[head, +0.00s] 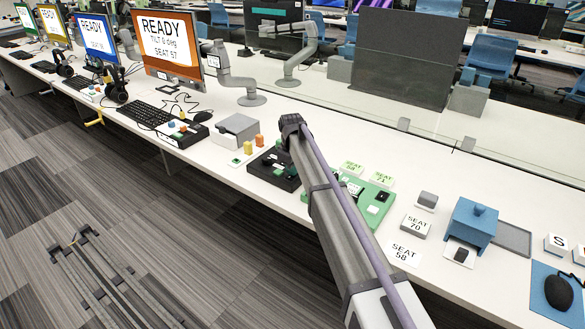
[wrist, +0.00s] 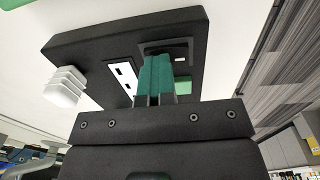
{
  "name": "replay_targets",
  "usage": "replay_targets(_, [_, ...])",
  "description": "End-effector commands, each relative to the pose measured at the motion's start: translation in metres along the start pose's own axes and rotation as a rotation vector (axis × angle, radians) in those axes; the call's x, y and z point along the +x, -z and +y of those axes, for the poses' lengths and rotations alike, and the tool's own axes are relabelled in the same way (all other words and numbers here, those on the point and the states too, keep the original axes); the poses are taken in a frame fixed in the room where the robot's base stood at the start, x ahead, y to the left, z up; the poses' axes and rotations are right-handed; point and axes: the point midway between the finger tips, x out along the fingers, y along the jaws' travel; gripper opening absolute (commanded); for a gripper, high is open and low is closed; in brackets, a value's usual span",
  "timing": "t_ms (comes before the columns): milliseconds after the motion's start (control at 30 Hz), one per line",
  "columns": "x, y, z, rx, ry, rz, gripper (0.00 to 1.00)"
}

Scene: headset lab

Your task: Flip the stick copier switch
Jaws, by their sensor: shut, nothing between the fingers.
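The stick copier appears to be the black box (wrist: 85,43) that fills the upper wrist view. On it are a white plate (wrist: 122,76) with dark slots and a dark recessed frame (wrist: 165,47) with a small pale piece inside, perhaps the switch. My gripper (wrist: 157,58) has green fingers, shut with nothing between them. The fingertips lie over the recess; whether they touch it I cannot tell. In the head view a black box (head: 262,167), likely the same one, is on the white table, partly behind my arm.
A white ribbed block (wrist: 65,87) sits beside the copier. In the head view a green board (head: 377,207) lies right of my arm, a grey box (head: 237,130) and orange pieces to the left. A clear low divider runs behind. The table front edge is close.

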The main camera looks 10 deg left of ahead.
Motion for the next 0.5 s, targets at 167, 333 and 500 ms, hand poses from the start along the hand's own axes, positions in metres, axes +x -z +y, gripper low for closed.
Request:
replay_targets(167, [0.0029, -0.0091, -0.0121, 0.003, 0.011, -0.013, 0.00])
replay_targets(333, [0.0033, -0.0087, -0.0137, 0.002, 0.013, -0.012, 0.00])
replay_targets(500, [-0.0018, -0.0081, -0.0139, 0.002, 0.013, -0.010, 0.00])
